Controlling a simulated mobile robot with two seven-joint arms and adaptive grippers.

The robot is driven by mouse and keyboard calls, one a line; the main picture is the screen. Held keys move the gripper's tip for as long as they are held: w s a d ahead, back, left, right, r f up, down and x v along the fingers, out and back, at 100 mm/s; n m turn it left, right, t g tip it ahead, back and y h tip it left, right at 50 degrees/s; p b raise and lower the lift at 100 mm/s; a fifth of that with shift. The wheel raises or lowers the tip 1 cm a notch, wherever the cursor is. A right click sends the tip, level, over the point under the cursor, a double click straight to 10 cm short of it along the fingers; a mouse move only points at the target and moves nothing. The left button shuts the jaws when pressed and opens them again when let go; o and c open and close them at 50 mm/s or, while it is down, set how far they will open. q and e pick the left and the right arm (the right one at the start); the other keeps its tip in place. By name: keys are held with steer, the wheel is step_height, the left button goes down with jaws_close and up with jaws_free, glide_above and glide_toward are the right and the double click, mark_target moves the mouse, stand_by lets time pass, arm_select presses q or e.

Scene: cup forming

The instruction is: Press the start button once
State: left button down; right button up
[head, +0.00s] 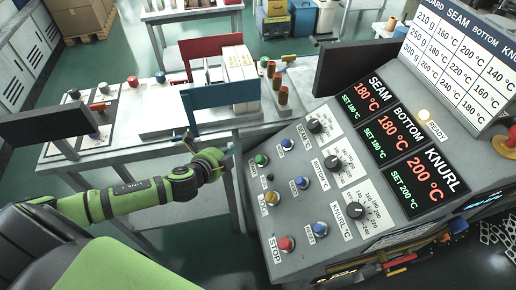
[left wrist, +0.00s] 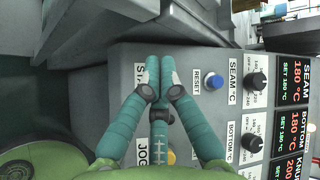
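The green start button (head: 261,160) sits at the upper left of the sloped control panel (head: 258,225) in the head view. My left gripper (head: 230,149) is just left of it, with a small gap visible in that view. In the left wrist view the gripper's teal fingers (left wrist: 160,66) meet at their tips, shut with nothing seen between them. They cover the start button there and part of its label. My right gripper is not in view.
A blue reset button (head: 287,144), yellow jog button (head: 272,198) and red stop button (head: 286,244) share the panel. Knobs (head: 332,162) and lit displays (head: 397,130) lie to the right. A blue plate (head: 222,105) stands on the bench behind my left gripper.

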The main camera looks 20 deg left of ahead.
mark_target(260, 160)
arm_select(q)
steer(key=shift+m, duration=0.6)
steer(key=r, duration=0.2)
steer(key=d+r, duration=0.1)
steer(key=r, duration=0.1)
steer(key=shift+s+d, duration=0.1)
steer(key=shift+d, duration=0.05)
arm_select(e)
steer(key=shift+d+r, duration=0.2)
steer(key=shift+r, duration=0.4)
arm_select(q)
steer(key=w+d+f+b, duration=0.1)
steer(key=f+b, duration=0.1)
steer(key=w+d+f+b, duration=0.1)
steer(key=f+b, duration=0.1)
steer(key=w+d+f+b, duration=0.1)
steer(key=d+f+b, duration=0.1)
steer(key=shift+f, duration=0.55)
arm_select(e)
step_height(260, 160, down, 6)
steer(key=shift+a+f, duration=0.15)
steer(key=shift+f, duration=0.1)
arm_select(q)
steer(key=shift+w, duration=0.1)
steer(key=shift+w+d+f, duration=0.15)
steer(key=shift+d+f, duration=0.1)
steer(key=shift+f, duration=0.1)
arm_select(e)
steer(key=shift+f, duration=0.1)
